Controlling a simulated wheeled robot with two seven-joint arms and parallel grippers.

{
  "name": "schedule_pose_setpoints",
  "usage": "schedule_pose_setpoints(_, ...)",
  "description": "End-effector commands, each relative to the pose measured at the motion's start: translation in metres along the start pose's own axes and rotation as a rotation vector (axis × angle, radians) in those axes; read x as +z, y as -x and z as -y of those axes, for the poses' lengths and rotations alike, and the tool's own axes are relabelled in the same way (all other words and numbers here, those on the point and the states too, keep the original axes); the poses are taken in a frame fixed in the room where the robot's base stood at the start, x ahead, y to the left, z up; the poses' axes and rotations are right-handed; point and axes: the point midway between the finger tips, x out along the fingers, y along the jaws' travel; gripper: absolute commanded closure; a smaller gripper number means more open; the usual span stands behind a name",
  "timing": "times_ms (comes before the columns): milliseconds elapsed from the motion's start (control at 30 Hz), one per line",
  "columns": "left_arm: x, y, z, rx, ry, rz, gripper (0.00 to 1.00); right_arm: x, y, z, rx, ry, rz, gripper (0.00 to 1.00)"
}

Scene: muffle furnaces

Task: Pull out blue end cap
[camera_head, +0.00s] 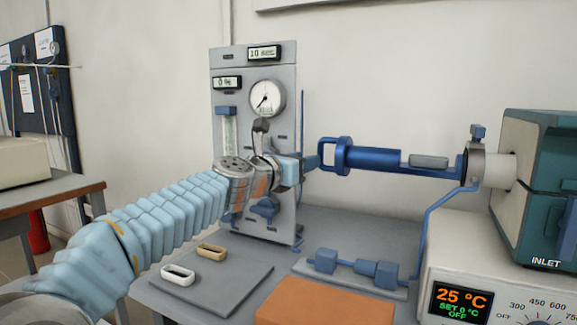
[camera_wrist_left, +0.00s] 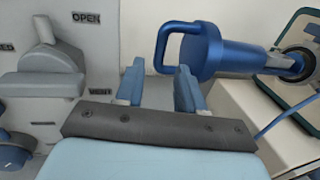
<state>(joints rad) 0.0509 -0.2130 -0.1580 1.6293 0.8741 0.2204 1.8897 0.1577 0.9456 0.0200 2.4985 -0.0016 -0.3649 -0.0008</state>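The blue end cap (camera_head: 342,155) has a loop handle and sits on the left end of a horizontal blue tube (camera_head: 373,159). In the left wrist view the cap (camera_wrist_left: 207,52) is a round blue disc, with its handle (camera_wrist_left: 163,47) to the left. My left gripper (camera_head: 305,164) is level with the handle, just left of it. In the left wrist view its two blue fingers (camera_wrist_left: 160,80) are apart and the handle's bar appears between or just beyond their tips. I see nothing gripped; contact is unclear. My right gripper is in neither view.
A grey panel (camera_head: 285,60) with a gauge (camera_head: 267,98) and valves stands close behind my left gripper. The furnace (camera_head: 510,205) is at the right. Below lie a grey mat (camera_head: 225,288) with two small boats, a blue fitting (camera_head: 345,265) and an orange block (camera_head: 325,303).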

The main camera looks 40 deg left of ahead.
Motion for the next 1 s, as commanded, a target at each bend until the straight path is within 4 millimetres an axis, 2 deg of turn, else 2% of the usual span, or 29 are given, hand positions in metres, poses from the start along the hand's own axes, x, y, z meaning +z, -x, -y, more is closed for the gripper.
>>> schedule_pose_setpoints(100, 0.001, 0.028, -0.001, 0.002, 0.0, 0.0, 0.62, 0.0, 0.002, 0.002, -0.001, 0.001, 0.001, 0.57)
schedule_pose_setpoints(300, 0.0, 0.056, -0.001, 0.001, -0.001, 0.0, 0.62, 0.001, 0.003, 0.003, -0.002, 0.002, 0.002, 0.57)
schedule_pose_setpoints(467, -0.001, 0.062, 0.0, -0.001, -0.001, -0.001, 0.62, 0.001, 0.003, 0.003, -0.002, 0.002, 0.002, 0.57)
schedule_pose_setpoints(1000, 0.0, 0.062, 0.0, 0.0, -0.001, -0.001, 0.62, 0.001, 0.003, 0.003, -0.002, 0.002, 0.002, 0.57)
